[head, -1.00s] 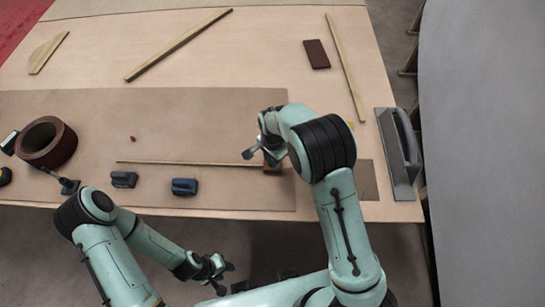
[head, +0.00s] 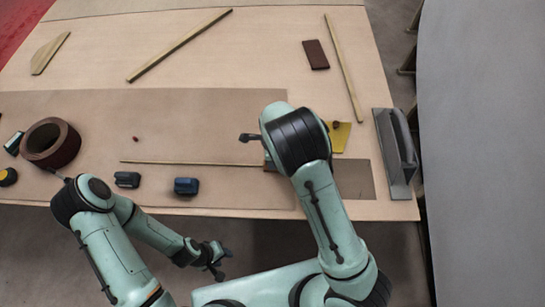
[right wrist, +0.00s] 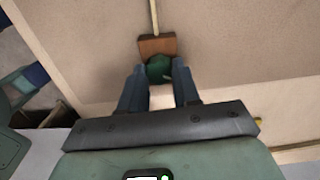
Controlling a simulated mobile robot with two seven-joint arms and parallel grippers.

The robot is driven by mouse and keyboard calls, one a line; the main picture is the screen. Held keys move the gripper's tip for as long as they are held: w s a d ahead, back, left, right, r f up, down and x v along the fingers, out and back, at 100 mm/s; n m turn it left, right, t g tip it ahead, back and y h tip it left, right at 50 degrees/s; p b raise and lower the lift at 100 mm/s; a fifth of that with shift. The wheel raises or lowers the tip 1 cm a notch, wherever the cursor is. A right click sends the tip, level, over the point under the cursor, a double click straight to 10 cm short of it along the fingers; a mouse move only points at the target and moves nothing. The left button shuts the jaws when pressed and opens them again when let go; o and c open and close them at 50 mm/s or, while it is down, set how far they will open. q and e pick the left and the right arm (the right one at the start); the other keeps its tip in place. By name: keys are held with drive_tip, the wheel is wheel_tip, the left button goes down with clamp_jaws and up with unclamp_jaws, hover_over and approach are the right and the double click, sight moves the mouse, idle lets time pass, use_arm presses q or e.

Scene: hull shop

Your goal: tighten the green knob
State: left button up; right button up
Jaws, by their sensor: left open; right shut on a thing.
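The green knob (right wrist: 158,68) shows in the right wrist view at the end of a brown block (right wrist: 157,46). My right gripper (right wrist: 159,78) is shut on the knob, with one dark finger on each side of it. A thin wooden strip (right wrist: 154,16) runs away from the block; it also shows in the head view (head: 190,162). In the head view my right arm hides the knob and most of that gripper. My left gripper (head: 222,262) is open and empty, off the table's front edge.
A brown tape roll (head: 50,164) lies at the left, with two dark blue clamp-like pieces (head: 186,186) near the front edge. A grey trowel-like tool (head: 394,185) and a yellow piece (head: 341,139) are at the right. The table's middle is largely clear.

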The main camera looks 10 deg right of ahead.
use_arm(q)
drive_tip(key=shift+w+r, duration=0.1)
use_arm(e)
drive_tip(key=shift+w+r, duration=0.1)
idle(0.4)
drive_tip(key=o, duration=1.1)
drive_tip(key=shift+c, duration=0.2)
use_arm(q)
drive_tip(key=shift+w+r+p, duration=0.45)
drive_tip(key=shift+w+r, duration=0.1)
drive_tip(key=shift+w, duration=0.1)
use_arm(e)
wheel_tip(320, 180, up, 13)
drive_tip(key=shift+r, duration=0.2)
